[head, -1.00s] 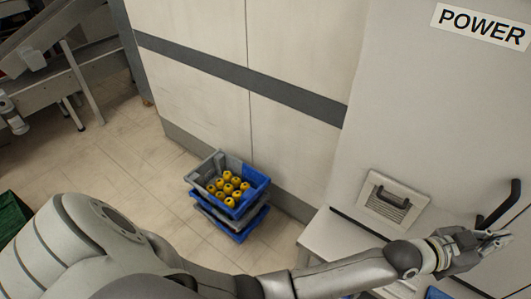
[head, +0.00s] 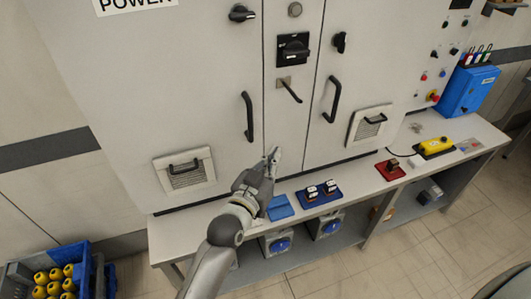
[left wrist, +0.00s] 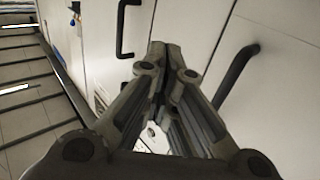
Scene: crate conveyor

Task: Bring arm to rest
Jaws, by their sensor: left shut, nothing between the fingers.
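My left arm reaches up from the bottom of the head view. Its gripper (head: 273,156) is shut and empty, in front of the grey cabinet (head: 215,95) and above the bench's left part. The left gripper (left wrist: 172,50) also shows shut in the left wrist view, between two dark door handles. My right gripper is not in view; a dark piece at the bottom right corner of the head view is too cut off to tell.
A bench (head: 350,200) runs along the cabinet, carrying a blue tray (head: 319,196), a red tray (head: 390,170) and a yellow device (head: 435,146). Door handles (head: 248,117) stick out near my gripper. A crate of yellow items (head: 86,258) is at bottom left. Floor at lower right is clear.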

